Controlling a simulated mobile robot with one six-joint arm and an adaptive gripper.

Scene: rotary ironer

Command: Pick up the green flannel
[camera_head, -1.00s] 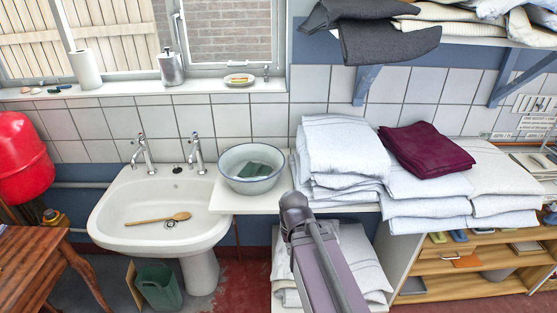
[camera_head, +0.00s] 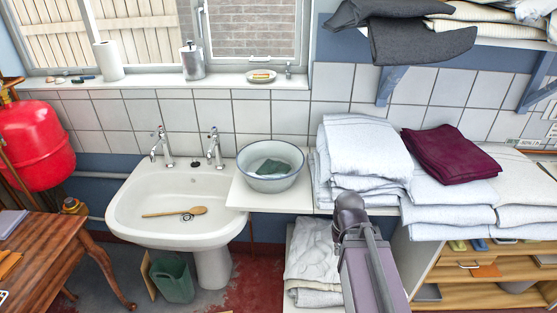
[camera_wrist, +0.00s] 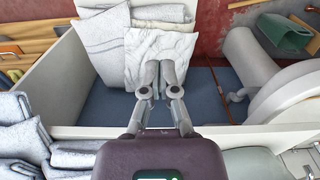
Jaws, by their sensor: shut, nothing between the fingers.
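The green flannel (camera_head: 272,168) lies crumpled inside the pale enamel bowl (camera_head: 251,177), on the white counter between the sink and the folded towels. My gripper shows in the wrist view (camera_wrist: 159,66), its fingers close together and empty. Behind the fingers in that view is a white cloth (camera_wrist: 165,42). In the head view my arm is in front of the counter, to the right of the bowl, and its fingers are hidden. I cannot make out the flannel in the wrist view.
Folded white towels (camera_head: 365,150) and a maroon towel (camera_head: 450,155) are stacked to the right. A green bin (camera_head: 172,280) stands on the floor. A shelf with grey cloths (camera_head: 420,42) overhangs at upper right.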

